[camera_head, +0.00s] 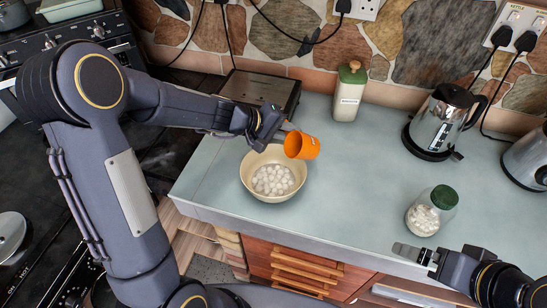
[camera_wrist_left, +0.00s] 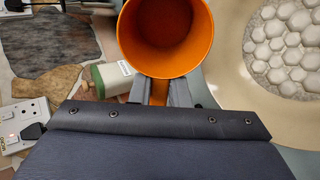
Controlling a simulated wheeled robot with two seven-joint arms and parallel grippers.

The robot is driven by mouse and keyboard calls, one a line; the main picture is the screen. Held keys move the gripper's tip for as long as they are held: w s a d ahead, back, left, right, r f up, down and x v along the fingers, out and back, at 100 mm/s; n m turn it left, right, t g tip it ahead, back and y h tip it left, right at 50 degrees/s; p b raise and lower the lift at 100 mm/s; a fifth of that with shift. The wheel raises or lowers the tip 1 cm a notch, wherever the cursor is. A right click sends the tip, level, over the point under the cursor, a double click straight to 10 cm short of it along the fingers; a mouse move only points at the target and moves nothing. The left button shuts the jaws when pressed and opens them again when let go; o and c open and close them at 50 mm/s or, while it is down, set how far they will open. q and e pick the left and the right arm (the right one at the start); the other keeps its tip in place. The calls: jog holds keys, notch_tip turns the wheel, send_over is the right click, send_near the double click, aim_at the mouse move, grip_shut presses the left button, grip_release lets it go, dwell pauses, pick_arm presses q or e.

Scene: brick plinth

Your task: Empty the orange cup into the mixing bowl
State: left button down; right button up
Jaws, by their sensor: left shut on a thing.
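The orange cup (camera_head: 308,147) is held tipped on its side above the right rim of the mixing bowl. Its mouth faces left in the head view. The left wrist view looks into the cup (camera_wrist_left: 166,35), and I see no white pieces inside. My left gripper (camera_head: 286,127) is shut on the cup's wall; its fingers (camera_wrist_left: 165,92) also show in the wrist view. The cream mixing bowl (camera_head: 261,194) stands on the counter with many white pieces (camera_head: 273,180) in it. My right gripper (camera_head: 411,252) is by the counter's front edge, away from the cup; its finger gap is unclear.
A glass jar (camera_head: 431,211) with a green lid and white pieces stands at the right, near my right gripper. A cream canister (camera_head: 348,92) and a kettle (camera_head: 438,122) stand farther back. The counter (camera_head: 355,180) between bowl and jar is clear.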

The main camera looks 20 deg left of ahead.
pick_arm(q)
jog(key=r+y+p, duration=0.1)
jog(key=p, duration=0.2)
jog(key=shift+d+r+g, duration=0.15)
jog(key=shift+g, duration=0.25)
jog(key=shift+w+d+f+y, duration=0.1)
jog(key=shift+f+y, duration=0.1)
jog(key=shift+y, duration=0.1)
jog(key=shift+r, duration=0.1)
jog(key=shift+w+d+f+g+y+b, duration=0.2)
jog(key=shift+d+g+y+b, duration=0.1)
jog(key=shift+g+y, duration=0.35)
jog(key=shift+w+d+f+g+y, duration=0.7)
jog(key=shift+d+f+y, duration=0.2)
jog(key=shift+f+y, duration=0.25)
jog(key=shift+w+d+f+g+y, duration=0.6)
jog(key=shift+d+f+y, duration=0.35)
jog(key=shift+f+y, duration=0.2)
jog(key=shift+w+d+f+g+y, duration=0.7)
jog(key=shift+d+f+y, duration=0.3)
jog(key=shift+f, duration=0.25)
pick_arm(e)
jog(key=shift+r, duration=1.85)
pick_arm(q)
jog(key=shift+s+a+r, duration=0.1)
